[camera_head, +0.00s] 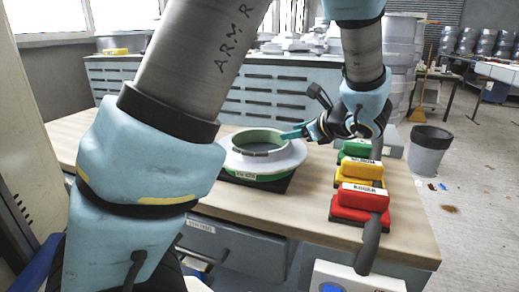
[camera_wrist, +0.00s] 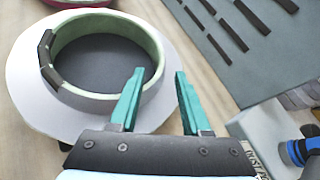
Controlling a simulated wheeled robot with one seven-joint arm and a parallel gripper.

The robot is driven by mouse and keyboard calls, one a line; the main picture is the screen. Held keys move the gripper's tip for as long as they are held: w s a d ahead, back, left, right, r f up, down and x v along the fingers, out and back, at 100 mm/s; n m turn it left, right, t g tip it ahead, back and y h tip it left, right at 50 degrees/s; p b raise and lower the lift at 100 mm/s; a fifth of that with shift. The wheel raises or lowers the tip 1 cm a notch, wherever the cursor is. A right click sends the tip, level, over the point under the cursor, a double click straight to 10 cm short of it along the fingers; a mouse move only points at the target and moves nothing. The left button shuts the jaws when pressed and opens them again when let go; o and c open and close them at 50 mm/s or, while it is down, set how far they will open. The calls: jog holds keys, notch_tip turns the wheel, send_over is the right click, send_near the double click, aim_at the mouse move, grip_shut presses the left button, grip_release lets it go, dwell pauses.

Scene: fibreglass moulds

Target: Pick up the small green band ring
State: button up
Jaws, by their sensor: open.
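The small green band ring (camera_head: 258,140) has a pale green wall and stands upright on a wide white flange with a green labelled band, on the wooden table. In the wrist view the ring (camera_wrist: 62,92) shows a dark clip on its left wall and a dark hollow inside. My gripper (camera_head: 291,134) is open and empty at the ring's right side. In the wrist view the teal fingers (camera_wrist: 160,72) point toward its right rim. The left finger overlaps the rim in the picture, the right finger lies outside it. I cannot tell whether either touches.
Red (camera_head: 360,201), yellow (camera_head: 361,172) and green (camera_head: 355,150) labelled blocks stand along the table's right side. A slotted grey-blue cabinet (camera_head: 135,88) stands behind the table. A grey bucket (camera_head: 428,155) stands on the floor at right. The table's front left is mostly hidden by my arm.

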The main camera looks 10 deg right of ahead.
jog(key=x, duration=0.4)
jog(key=shift+w+a+f+p, duration=0.15)
jog(key=shift+w+p, duration=0.1)
jog(key=shift+p, duration=0.15)
grip_shut()
jog(key=shift+s+f, duration=0.1)
jog(key=shift+s, duration=0.05)
dwell(0.9)
